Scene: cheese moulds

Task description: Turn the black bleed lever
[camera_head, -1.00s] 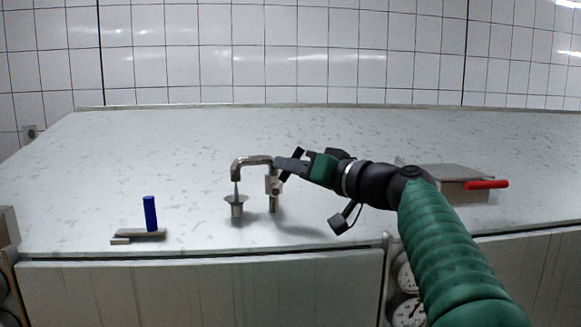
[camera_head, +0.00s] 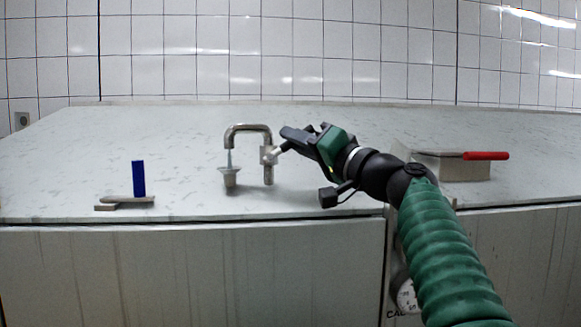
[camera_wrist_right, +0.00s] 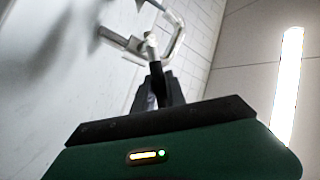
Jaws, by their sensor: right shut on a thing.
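A bent metal tap (camera_head: 250,128) stands on the counter with a thin bluish stream under its spout, above a small metal cup (camera_head: 230,178). A short dark lever (camera_head: 284,147) sticks out from the valve on the tap's right leg; it also shows in the right wrist view (camera_wrist_right: 156,69). My right gripper (camera_head: 287,140) is shut on this black lever, coming from the right with its jaws tilted. In the right wrist view its fingers (camera_wrist_right: 159,85) close around the lever's end, hiding part of it. My left gripper is not in view.
A metal box (camera_head: 468,170) with a red handle (camera_head: 486,156) stands on the right, behind my right arm. A gauge (camera_head: 406,295) sits below the counter edge. The counter (camera_head: 130,135) is clear behind the tap.

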